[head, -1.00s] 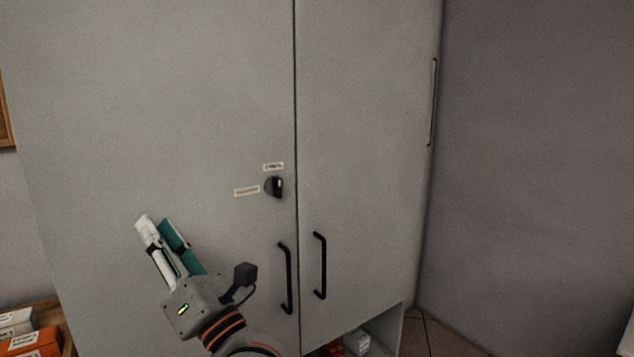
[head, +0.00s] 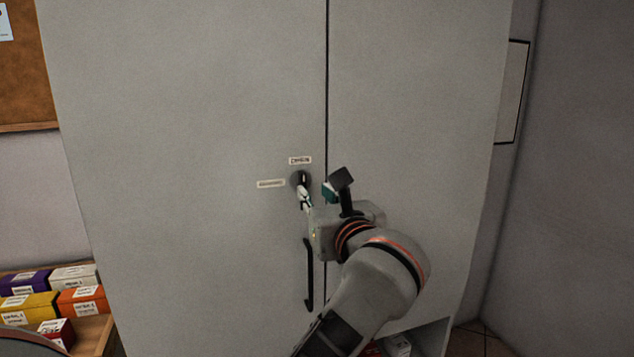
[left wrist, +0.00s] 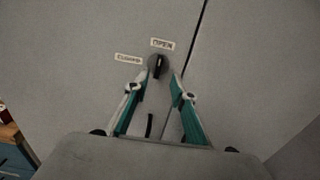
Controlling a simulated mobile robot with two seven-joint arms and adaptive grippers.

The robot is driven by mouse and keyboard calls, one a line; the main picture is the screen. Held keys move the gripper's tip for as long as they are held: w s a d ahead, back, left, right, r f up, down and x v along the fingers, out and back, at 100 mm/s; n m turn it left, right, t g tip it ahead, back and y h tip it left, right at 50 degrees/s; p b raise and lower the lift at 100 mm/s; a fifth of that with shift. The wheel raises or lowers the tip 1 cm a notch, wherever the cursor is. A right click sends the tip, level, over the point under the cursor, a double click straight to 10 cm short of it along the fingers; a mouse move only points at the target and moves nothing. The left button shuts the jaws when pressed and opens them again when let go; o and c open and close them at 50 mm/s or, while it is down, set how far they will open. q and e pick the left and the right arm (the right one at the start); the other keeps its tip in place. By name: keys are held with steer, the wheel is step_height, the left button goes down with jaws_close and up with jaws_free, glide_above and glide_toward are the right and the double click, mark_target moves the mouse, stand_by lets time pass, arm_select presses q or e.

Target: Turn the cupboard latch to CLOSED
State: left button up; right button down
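The cupboard latch (head: 300,178) is a round dark knob on the left door, near the seam between the doors. In the left wrist view the knob (left wrist: 158,66) has its black grip upright, towards the OPEN label (left wrist: 162,43). The CLOSED label (left wrist: 128,58) is to its left. My left gripper (head: 316,190) is in front of the knob. Its two teal-lined fingers are spread, with the knob between and just beyond the tips in the left wrist view (left wrist: 158,82). I cannot tell whether they touch it. My right gripper is not in view.
The grey cupboard's left door (head: 190,110) has a black bar handle (head: 309,275) below the latch. A shelf (head: 100,335) with several coloured boxes stands at the lower left. A cork board (head: 28,80) hangs at the far left. The cupboard front is otherwise clear.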

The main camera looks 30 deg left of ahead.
mark_target(304, 182)
arm_select(q)
steer(key=x, duration=0.7)
steer(key=shift+a+p, duration=0.2)
steer(key=shift+p, duration=0.2)
steer(key=shift+c, duration=0.4)
jaws_close()
